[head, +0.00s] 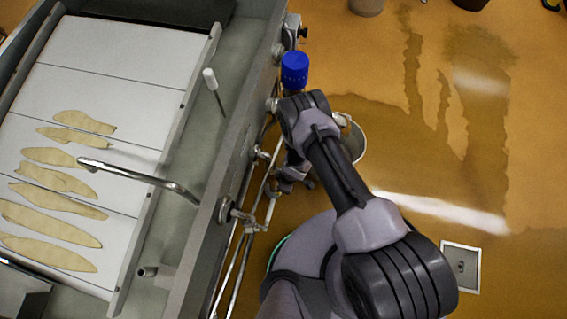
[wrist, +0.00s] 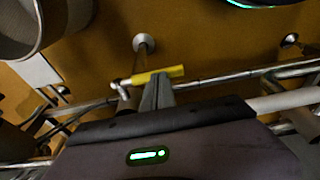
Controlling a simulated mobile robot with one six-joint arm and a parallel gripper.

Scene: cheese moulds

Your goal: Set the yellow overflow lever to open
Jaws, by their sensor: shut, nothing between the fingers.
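The yellow lever (wrist: 144,78) shows in the wrist view, just above centre. Its left end meets a metal valve fitting (wrist: 122,87), and its handle points right, roughly in line with the pipe behind it. My gripper (wrist: 158,82) is shut and empty, with its fingertips right at the lever's near side, overlapping its middle in the picture. I cannot tell whether they touch it. In the head view my gripper (head: 291,178) is low beside the vat's pipework, partly covered by my arm. I cannot make out the lever there.
The steel vat (head: 232,130) with white plates and pale slabs fills the left. A blue knob (head: 295,68) stands on its side. Pipes (wrist: 225,83) run around the lever. A bucket (head: 354,138) stands close by. The wet floor (head: 440,130) at right is mostly free.

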